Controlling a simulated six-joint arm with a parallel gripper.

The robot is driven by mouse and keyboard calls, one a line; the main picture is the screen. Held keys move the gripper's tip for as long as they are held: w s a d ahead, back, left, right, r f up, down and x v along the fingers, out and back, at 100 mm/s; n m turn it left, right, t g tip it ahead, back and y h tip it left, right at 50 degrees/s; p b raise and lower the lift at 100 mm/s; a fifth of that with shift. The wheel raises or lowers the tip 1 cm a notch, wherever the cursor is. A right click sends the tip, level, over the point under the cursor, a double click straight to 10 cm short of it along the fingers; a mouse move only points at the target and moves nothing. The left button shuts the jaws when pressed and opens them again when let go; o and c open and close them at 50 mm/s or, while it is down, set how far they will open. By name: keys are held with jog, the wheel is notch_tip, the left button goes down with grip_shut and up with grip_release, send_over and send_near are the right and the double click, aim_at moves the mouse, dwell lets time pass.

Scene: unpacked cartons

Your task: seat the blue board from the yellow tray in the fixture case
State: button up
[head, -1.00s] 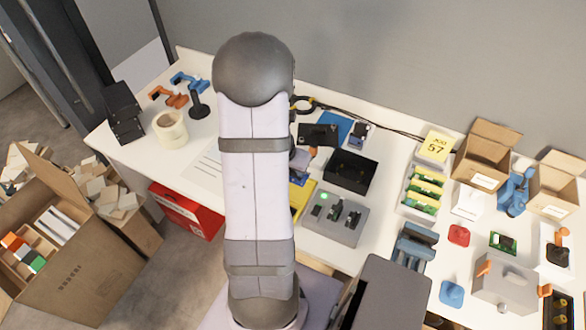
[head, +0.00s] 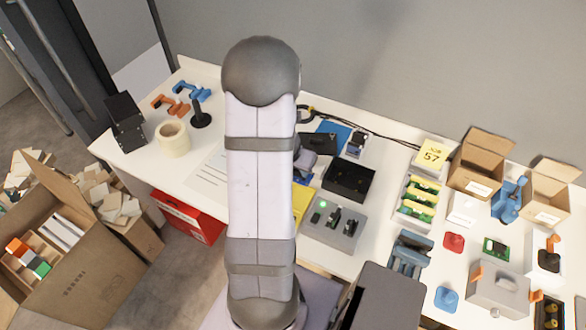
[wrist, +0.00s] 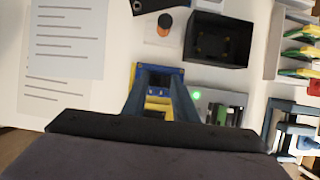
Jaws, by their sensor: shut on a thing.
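In the wrist view my gripper (wrist: 158,95) is shut on the blue board (wrist: 158,69), whose far edge shows between and beyond the fingers. A strip of the yellow tray (wrist: 158,104) shows between the fingers; I cannot tell whether the board is clear of it. The black open case (head: 348,180) lies to the tray's right; in the wrist view this case (wrist: 217,40) looks empty, with small yellowish spots inside.
A grey box with a green light (head: 331,219) stands in front of the black case. A rack of green and yellow boards (head: 418,202) stands to the right. Paper sheets (wrist: 68,40) lie left.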

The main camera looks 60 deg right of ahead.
jog(key=s+d+r+p, duration=0.2)
jog(key=s+d+p, duration=0.9)
jog(key=s+p, duration=0.2)
jog(key=shift+d, duration=0.2)
jog(key=shift+s+f, duration=0.1)
jog(key=shift+f+b, duration=2.1)
jog(key=shift+b, duration=0.25)
jog(key=shift+f, duration=0.25)
jog(key=shift+f+b, duration=0.35)
jog(key=shift+b, duration=0.25)
jog(key=shift+f+b, duration=2.8)
